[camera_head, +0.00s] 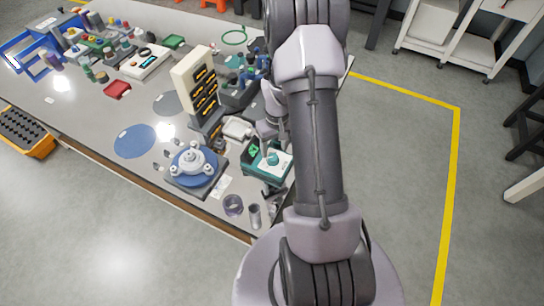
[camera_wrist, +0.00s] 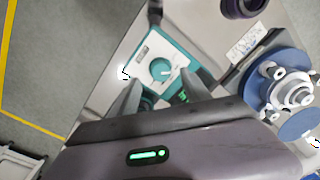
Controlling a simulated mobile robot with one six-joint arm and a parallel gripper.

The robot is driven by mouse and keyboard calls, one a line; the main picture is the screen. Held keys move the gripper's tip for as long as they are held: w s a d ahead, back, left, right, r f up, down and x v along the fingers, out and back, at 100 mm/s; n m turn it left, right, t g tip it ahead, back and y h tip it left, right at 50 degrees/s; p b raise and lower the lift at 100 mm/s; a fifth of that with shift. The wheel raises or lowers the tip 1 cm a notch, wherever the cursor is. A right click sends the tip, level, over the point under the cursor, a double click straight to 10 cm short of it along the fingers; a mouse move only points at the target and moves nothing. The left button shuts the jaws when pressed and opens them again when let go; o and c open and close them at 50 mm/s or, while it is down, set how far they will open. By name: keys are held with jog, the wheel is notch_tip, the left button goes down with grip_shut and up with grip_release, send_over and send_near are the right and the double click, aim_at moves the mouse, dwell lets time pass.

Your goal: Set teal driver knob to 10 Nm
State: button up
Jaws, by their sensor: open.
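The teal driver (camera_head: 268,163) stands near the table's edge, partly hidden behind my arm in the head view. In the wrist view its white dial face carries a round teal knob (camera_wrist: 161,69) with a pale pointer. The scale marks are too small to read. My gripper (camera_wrist: 158,88) is open, its two dark fingers reaching toward the teal driver from the lower side of the picture. The knob shows just beyond and between the fingertips, and I see no contact. A green display (camera_wrist: 183,96) shows beside the right finger. In the head view the gripper is mostly hidden.
A blue round fixture with a white flange (camera_head: 194,161) stands left of the driver; it also shows in the wrist view (camera_wrist: 290,92). A purple ring (camera_head: 233,205) and a grey cylinder (camera_head: 254,216) stand near the front edge. A cream rack (camera_head: 193,70) rises behind.

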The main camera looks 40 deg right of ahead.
aim_at(273, 157)
notch_tip(273, 157, down, 4)
jog(key=shift+w+a+f+b, duration=0.1)
jog(key=shift+f+b, duration=0.1)
jog(key=shift+b, duration=0.25)
grip_shut()
jog(key=m+b, duration=0.1)
jog(key=m, duration=0.2)
jog(key=shift+m, duration=0.4)
jog(key=shift+m+b, duration=0.3)
jog(key=shift+m, duration=1.6)
